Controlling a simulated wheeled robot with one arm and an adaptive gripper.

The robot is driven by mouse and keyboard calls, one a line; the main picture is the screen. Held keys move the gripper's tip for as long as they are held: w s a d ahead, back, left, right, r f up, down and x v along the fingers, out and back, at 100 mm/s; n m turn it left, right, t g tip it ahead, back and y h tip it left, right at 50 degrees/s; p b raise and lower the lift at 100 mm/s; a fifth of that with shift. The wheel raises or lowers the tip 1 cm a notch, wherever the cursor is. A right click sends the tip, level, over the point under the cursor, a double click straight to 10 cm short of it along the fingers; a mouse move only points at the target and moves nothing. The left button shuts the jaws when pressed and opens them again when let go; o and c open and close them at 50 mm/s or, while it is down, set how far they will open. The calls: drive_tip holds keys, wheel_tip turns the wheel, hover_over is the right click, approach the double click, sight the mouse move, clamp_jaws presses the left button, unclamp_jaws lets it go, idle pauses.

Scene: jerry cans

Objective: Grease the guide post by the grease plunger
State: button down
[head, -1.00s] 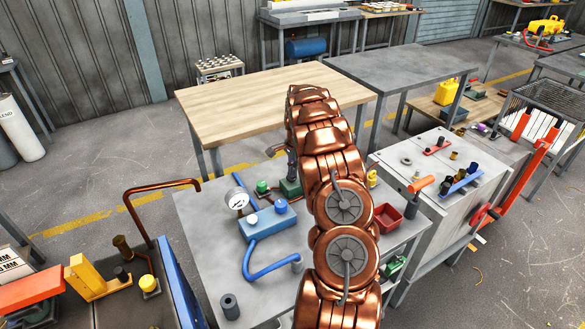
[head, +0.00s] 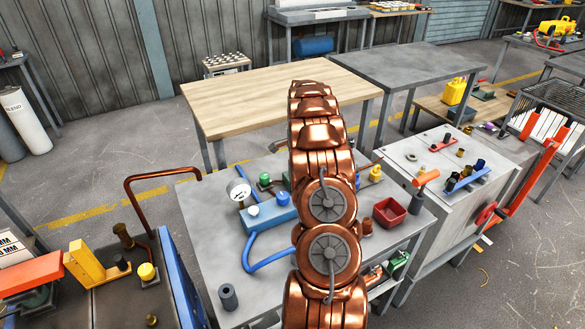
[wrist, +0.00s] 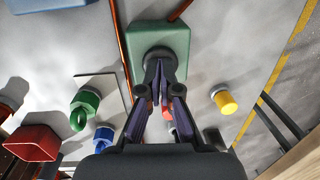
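My gripper (wrist: 160,82) points down over a green block (wrist: 172,38) in the wrist view. A dark grey round piece stands on that block, at or just beyond my fingertips. The fingers are close together. I cannot tell whether they pinch anything or touch the round piece. A small red-orange part (wrist: 166,112) shows between the fingers, mostly hidden. I cannot make out for certain which piece is the guide post or the grease plunger. A yellow-capped cylinder (wrist: 225,101) lies to the right. In the head view my arm hides the gripper and most of the green block.
On the grey table (head: 205,240) are a gauge (head: 238,190), a blue box (head: 270,212) with a hose, a red bin (head: 390,212) and a dark cylinder (head: 228,296). A bare wooden table (head: 245,100) stands behind. A cabinet (head: 440,190) bearing parts is at right.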

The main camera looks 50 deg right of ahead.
drive_tip(key=shift+s+a+f, duration=0.15)
drive_tip(key=shift+a+f, duration=0.1)
drive_tip(key=shift+f, duration=0.25)
wheel_tip(320, 180, up, 15)
drive_tip(key=d+b, duration=0.1)
drive_tip(key=b, duration=0.1)
drive_tip(key=shift+s+b, duration=0.4)
drive_tip(key=shift+s, duration=0.05)
idle(0.4)
